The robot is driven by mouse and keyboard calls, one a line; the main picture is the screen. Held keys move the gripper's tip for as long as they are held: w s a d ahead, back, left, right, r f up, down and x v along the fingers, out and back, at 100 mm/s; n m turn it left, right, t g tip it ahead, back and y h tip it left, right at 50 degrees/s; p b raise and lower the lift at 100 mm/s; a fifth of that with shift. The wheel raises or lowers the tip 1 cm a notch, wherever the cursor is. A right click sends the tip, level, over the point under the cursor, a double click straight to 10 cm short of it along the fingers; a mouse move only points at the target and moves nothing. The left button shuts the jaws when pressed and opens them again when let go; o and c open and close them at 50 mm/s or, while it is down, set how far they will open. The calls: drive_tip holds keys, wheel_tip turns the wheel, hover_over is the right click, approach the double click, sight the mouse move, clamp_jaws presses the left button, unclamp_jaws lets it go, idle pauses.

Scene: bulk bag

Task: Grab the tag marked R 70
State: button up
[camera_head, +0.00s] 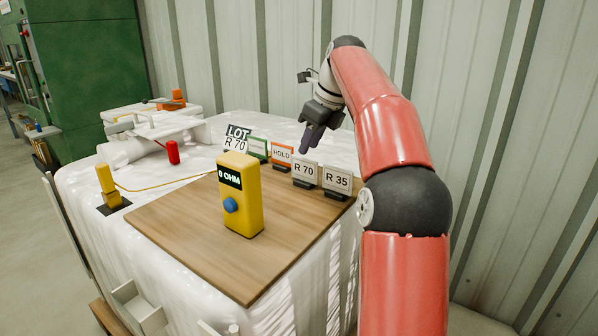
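A white tag marked R 70 (305,171) stands upright in a dark base at the far right part of the wooden board (185,231). A similar tag marked R 35 (337,180) stands just to its right. My gripper (308,148) points down above and close behind the R 70 tag in the picture. I cannot tell whether its fingers touch the tag or are apart from it. The fingers overlap in this view, so their opening is hidden.
Left of the tag stand an orange-edged HOLD card (282,154), a green-edged card (257,149) and a sign reading LOT R 70 (237,137). A yellow meter showing 0 OHM (240,196) stands in front. A red cylinder (173,152) is at left. The board's front is clear.

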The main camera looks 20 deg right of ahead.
sight(306, 159)
drive_tip(key=shift+w+f, duration=0.25)
drive_tip(key=shift+f, duration=0.2)
drive_tip(key=x, duration=0.2)
drive_tip(key=b+x, duration=0.1)
drive_tip(key=x, duration=0.1)
drive_tip(key=s+b+x, duration=0.1)
drive_tip(key=x, duration=0.1)
drive_tip(key=shift+w+a+f, duration=0.2)
drive_tip(key=shift+f, duration=0.3)
drive_tip(key=shift+c, duration=0.3)
clamp_jaws()
